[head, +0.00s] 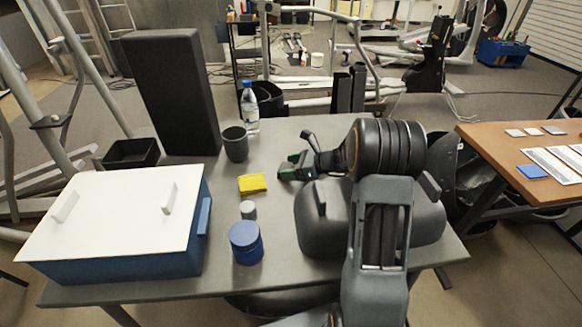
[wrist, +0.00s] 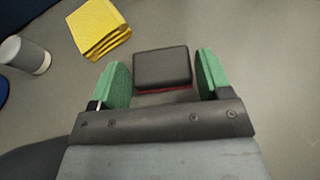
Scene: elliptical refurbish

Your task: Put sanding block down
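The sanding block (wrist: 162,68), dark grey on top with a red lower edge, sits between the green fingers of my gripper (wrist: 163,80) in the wrist view. A narrow gap shows on each side of it, so the fingers are open around it and not touching it. It appears to rest on the grey table top. In the head view my gripper (head: 292,169) is low over the table, and I cannot make out the block clearly there.
A yellow cloth (head: 252,184) lies left of my gripper. A grey mug (head: 235,144), water bottle (head: 250,108), small grey cylinder (head: 248,210) and blue jar (head: 246,243) stand nearby. A white-lidded blue box (head: 120,225) fills the table's left; a dark seat-like part (head: 320,222) lies right.

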